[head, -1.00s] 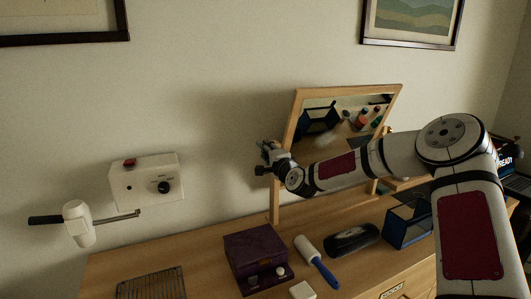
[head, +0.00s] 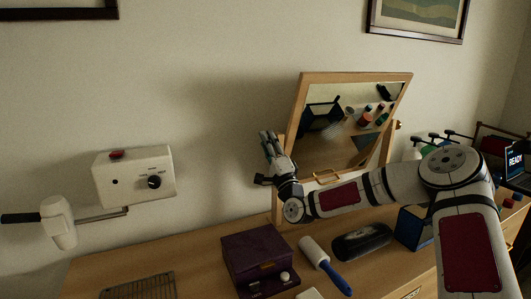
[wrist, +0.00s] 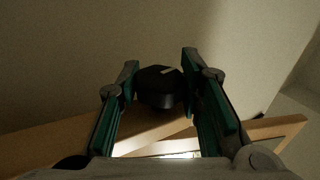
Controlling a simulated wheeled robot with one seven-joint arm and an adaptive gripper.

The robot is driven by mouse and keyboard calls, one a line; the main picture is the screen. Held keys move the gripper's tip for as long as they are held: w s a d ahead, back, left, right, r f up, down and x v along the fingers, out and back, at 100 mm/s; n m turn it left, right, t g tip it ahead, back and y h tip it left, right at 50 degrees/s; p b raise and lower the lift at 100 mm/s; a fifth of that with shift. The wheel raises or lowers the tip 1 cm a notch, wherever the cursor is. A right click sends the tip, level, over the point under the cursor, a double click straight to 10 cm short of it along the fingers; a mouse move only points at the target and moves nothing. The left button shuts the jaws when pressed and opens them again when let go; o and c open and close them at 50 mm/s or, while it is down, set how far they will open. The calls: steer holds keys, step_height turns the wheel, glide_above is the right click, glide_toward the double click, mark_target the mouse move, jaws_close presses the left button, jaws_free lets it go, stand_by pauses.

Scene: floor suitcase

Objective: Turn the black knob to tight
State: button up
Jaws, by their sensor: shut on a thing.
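The black knob (wrist: 160,87) is round and dark with a pale mark on its face. In the wrist view it sits between the two green-padded fingers of my gripper (wrist: 160,92), which is shut on it. In the head view my gripper (head: 268,142) is at the left post of the tilting wood-framed mirror (head: 297,105). There the fingers and wrist hide the knob. Any tight marking cannot be read.
A white wall box (head: 125,185) with a dark dial and red button is at the left, near a hair dryer (head: 60,222). The wooden dresser top (head: 200,262) holds a purple box (head: 255,248), a lint roller (head: 315,252) and a black case (head: 362,242).

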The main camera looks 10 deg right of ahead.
steer(key=shift+w+d+f+t+b, duration=0.1)
steer(key=shift+t+b, duration=0.9)
steer(key=shift+b, duration=0.55)
steer(key=shift+r+t+y+b, duration=0.2)
steer(key=shift+t+y+b, duration=0.1)
steer(key=shift+t+b, duration=0.15)
steer(key=o, duration=1.2)
steer(key=shift+s+f, duration=0.4)
steer(key=s+d+f, duration=0.1)
steer(key=s, duration=0.4)
steer(key=s+d+f, duration=0.1)
steer(key=s, duration=0.3)
steer(key=s+d, duration=0.1)
steer(key=s, duration=0.4)
steer(key=shift+s+f, duration=0.35)
steer(key=shift+f, duration=0.05)
